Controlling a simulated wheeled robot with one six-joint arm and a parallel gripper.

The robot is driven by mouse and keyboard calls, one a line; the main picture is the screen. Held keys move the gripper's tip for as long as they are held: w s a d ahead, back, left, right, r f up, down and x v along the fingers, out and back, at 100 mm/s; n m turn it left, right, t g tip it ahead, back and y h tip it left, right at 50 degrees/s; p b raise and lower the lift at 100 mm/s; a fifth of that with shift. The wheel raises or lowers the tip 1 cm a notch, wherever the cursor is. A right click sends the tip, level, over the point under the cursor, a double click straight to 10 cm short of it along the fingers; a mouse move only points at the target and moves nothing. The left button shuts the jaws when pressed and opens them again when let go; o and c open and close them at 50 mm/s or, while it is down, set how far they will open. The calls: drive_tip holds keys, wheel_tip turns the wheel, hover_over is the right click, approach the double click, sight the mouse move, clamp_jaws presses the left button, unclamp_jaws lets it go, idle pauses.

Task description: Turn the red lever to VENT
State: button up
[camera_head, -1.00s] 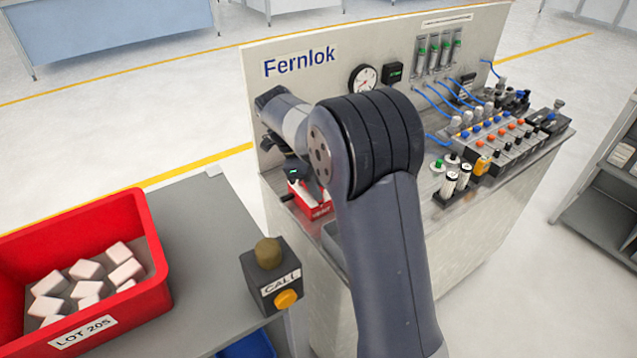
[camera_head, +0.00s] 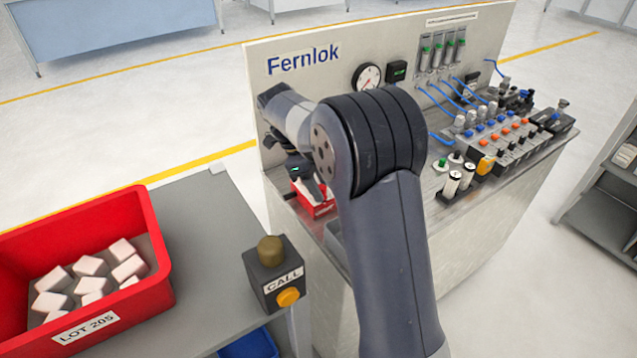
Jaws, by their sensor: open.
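A red part (camera_head: 317,206) shows low on the left of the Fernlok bench, partly covered by my arm. I cannot tell whether it is the red lever or a block that carries it. No VENT mark is readable. My gripper (camera_head: 311,186) points down at the red part, right above or against it. Its fingers are mostly hidden behind my arm, so I cannot tell if they touch. The gripper is open.
The Fernlok panel (camera_head: 437,42) rises behind the bench with a round gauge (camera_head: 367,76). Valves and blue tubes (camera_head: 462,92) crowd the right. A CALL box (camera_head: 272,276) and a red bin (camera_head: 150,230) of white blocks stand on the grey table at left.

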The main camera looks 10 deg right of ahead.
drive_tip(key=v, duration=1)
drive_tip(key=shift+a+r+p, duration=0.15)
drive_tip(key=shift+r+p, duration=0.2)
